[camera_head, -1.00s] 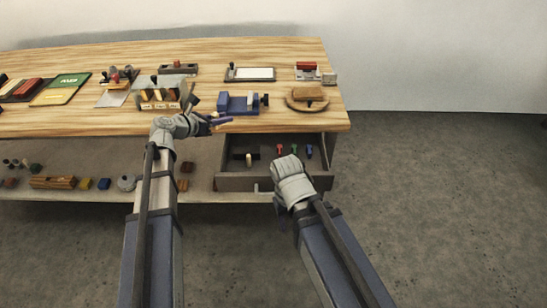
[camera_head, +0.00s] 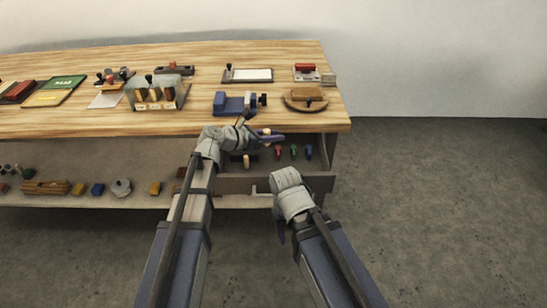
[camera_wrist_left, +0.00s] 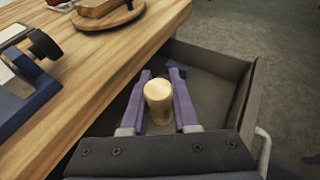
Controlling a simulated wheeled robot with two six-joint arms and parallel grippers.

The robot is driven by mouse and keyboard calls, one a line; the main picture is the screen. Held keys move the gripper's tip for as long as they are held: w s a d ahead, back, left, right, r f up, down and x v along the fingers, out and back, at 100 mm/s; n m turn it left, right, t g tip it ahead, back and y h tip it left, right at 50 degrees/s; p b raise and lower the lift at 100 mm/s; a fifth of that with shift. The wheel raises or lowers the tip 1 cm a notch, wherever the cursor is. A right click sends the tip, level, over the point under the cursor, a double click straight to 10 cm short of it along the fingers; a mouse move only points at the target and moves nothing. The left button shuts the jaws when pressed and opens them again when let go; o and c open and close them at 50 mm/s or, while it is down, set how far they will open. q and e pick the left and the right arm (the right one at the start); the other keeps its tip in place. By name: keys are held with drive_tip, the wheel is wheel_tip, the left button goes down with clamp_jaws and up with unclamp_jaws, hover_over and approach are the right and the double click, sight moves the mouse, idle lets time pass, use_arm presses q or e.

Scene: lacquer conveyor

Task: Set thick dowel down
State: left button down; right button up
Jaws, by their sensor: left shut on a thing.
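My left gripper (camera_head: 270,136) is shut on the thick dowel (camera_wrist_left: 158,90), a pale wooden peg that stands roughly upright between the purple fingers in the left wrist view. The gripper is above the open drawer (camera_head: 236,186), just off the table's front edge.
Inside the drawer are a pale peg (camera_head: 246,161) and small red, green and blue pieces (camera_head: 294,151). A blue vise (camera_head: 235,103) and a round board (camera_head: 305,101) stand on the wooden table (camera_head: 200,121) behind. Several blocks lie on the lower shelf.

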use_arm(q)
drive_tip(key=shift+f+b, duration=3.15)
drive_tip(key=shift+f, duration=0.6)
drive_tip(key=shift+f, duration=0.1)
drive_tip(key=shift+f+b, duration=0.4)
drive_tip(key=shift+b, duration=0.1)
drive_tip(key=shift+f, duration=0.1)
drive_tip(key=shift+s, duration=0.1)
drive_tip(key=c, duration=0.7)
unclamp_jaws()
